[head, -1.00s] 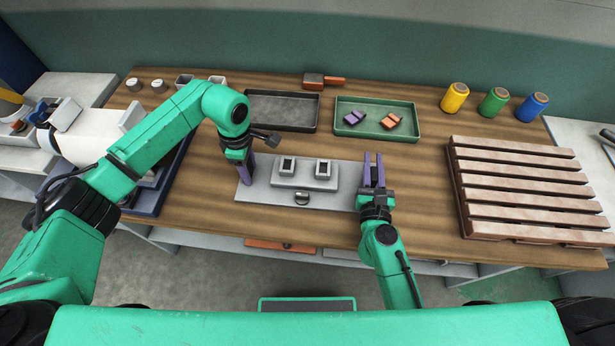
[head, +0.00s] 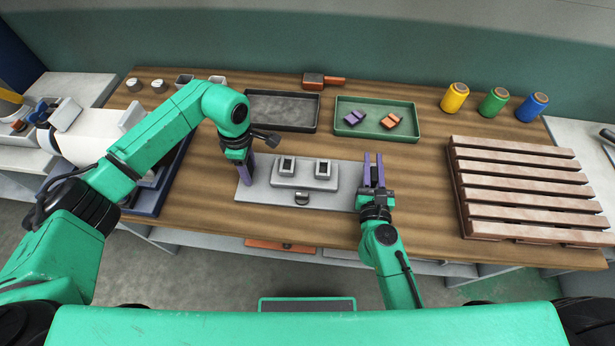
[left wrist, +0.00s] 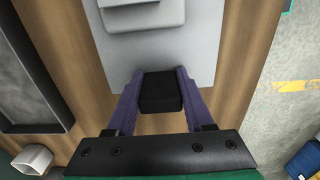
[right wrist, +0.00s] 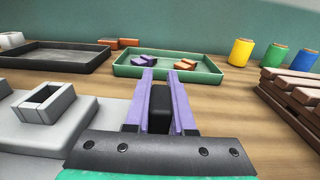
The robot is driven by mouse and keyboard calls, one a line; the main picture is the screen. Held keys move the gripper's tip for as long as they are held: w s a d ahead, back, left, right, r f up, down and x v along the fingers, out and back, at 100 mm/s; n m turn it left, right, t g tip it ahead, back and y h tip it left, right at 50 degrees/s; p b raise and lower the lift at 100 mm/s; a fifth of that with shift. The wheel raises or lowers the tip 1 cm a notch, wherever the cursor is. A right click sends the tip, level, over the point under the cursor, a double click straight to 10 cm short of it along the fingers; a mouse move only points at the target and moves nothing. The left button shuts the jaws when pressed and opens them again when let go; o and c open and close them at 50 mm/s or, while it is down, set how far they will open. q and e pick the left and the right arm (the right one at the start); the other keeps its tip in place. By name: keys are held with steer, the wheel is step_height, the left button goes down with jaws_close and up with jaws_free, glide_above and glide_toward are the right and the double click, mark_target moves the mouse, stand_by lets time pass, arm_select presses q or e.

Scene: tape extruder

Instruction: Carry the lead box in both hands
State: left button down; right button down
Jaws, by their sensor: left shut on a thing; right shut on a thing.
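A flat grey plate (head: 262,193) with a raised block (head: 304,174) bearing two square sockets and a dark knob lies mid-table. It is the likeliest lead box, though I cannot tell for sure. My left gripper (head: 243,168) is at the plate's left end. In the left wrist view its purple fingers are shut on a black block (left wrist: 160,92) at the plate's edge. My right gripper (head: 374,172) is at the right end, its fingers shut on another black block (right wrist: 159,108). How the blocks join the plate is hidden.
A black tray (head: 283,128) and a green tray (head: 410,137) with purple and orange pieces stand behind the plate. A slatted wooden pallet (head: 520,200) fills the right. Yellow, green and blue spools stand at the back right. A white machine (head: 95,137) is at the left.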

arm_select(q)
step_height(320, 180, up, 11)
steer(key=p, duration=1.1)
steer(key=shift+r, duration=0.15)
